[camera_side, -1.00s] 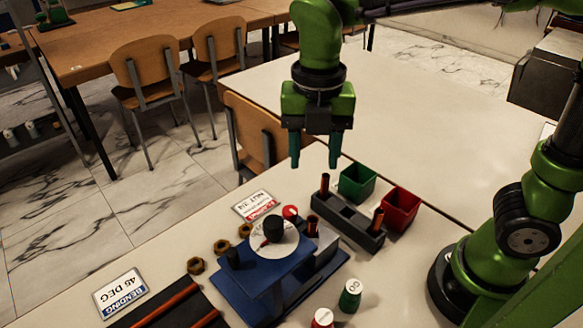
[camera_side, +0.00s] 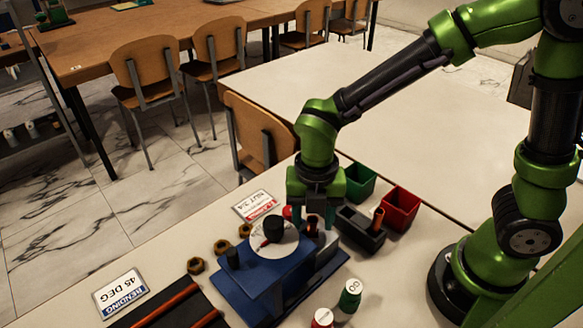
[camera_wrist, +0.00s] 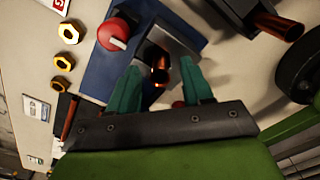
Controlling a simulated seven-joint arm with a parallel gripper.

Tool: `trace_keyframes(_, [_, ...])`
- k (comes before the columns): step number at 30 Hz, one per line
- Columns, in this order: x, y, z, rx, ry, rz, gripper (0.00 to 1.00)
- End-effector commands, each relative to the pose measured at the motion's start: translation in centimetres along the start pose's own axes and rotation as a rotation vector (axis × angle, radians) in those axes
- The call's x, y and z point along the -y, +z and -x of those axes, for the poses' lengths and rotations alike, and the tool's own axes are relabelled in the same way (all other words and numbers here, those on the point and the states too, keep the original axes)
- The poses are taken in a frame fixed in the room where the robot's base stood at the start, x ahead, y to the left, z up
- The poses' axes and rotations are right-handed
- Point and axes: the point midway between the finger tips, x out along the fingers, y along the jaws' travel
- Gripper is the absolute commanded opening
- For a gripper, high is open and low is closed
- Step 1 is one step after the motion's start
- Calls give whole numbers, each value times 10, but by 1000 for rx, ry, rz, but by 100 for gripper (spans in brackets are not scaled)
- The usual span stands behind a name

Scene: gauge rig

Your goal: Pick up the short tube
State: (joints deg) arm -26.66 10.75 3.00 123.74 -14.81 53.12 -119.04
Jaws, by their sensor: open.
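A short upright copper tube (camera_wrist: 160,72) stands in a dark holder at the blue bending rig (camera_side: 262,278). My gripper (camera_side: 314,225) is low over the rig, pointing down. Its two teal fingers are apart, one on each side of the tube's open top in the wrist view (camera_wrist: 160,66). No contact with the tube is clear. In the side view the fingers mostly cover this tube. Another copper tube (camera_side: 378,217) stands in the dark rack (camera_side: 362,231); it also shows in the wrist view (camera_wrist: 280,28).
A green bin (camera_side: 361,183) and a red bin (camera_side: 401,208) stand behind the rack. A dial with a black knob (camera_side: 274,227) and a red knob (camera_wrist: 113,34) are close to my fingers. Hex nuts (camera_side: 196,266) and a sign (camera_side: 121,293) lie left.

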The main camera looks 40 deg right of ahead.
Motion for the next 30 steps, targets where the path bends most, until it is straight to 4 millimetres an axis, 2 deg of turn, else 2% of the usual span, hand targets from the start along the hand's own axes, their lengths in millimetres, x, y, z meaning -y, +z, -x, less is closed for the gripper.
trace_keyframes(3, [0,0,-10,0,-1,-1,49])
trace_keyframes(10, [0,0,-11,1,1,-1,49])
trace_keyframes(20, [0,0,-10,1,1,-1,0])
trace_keyframes(30, [-1,0,-7,1,3,-1,0])
